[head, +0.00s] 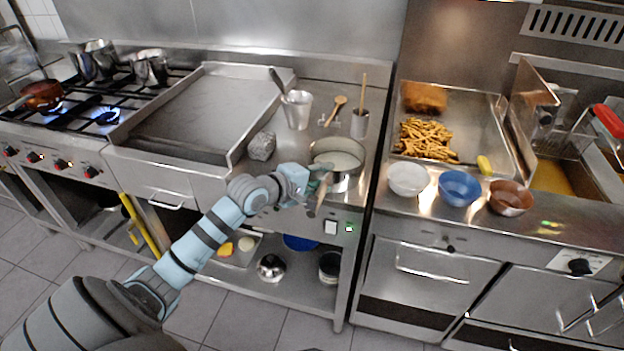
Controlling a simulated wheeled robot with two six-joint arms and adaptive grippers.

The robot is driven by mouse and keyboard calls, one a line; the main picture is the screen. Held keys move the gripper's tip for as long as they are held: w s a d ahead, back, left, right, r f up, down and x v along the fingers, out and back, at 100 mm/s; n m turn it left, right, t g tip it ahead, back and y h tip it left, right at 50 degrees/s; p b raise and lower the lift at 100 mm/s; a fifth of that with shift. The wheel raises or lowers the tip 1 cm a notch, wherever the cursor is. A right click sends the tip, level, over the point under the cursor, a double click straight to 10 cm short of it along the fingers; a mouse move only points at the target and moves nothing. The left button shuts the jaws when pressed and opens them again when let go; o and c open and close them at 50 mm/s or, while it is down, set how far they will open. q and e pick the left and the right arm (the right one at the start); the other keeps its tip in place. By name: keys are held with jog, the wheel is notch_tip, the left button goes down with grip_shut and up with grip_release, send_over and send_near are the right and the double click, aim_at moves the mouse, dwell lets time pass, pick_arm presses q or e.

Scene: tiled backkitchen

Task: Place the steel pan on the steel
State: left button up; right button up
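A round steel pan (338,155) with pale contents is at the front of the steel counter (283,172), to the right of the griddle. I cannot tell if its base touches the surface. My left arm reaches in from the lower left. My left gripper (318,182) is at the front of the pan, by its handle, which points toward me. The fingers are small and overlap the handle, so their grip on it is unclear. My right gripper is not in view.
Behind the pan stand a steel cup with a utensil (297,109), a wooden spoon (336,107) and a small steel pot (360,123). A crumpled foil lump (262,146) lies left. White (408,179), blue (459,187) and brown (510,198) bowls stand right. A burner (107,115) is lit.

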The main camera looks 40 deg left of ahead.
pick_arm(q)
jog(key=p+v, duration=0.6)
jog(key=v, duration=0.5)
jog(key=shift+s+p, duration=0.25)
jog(key=shift+p, duration=0.1)
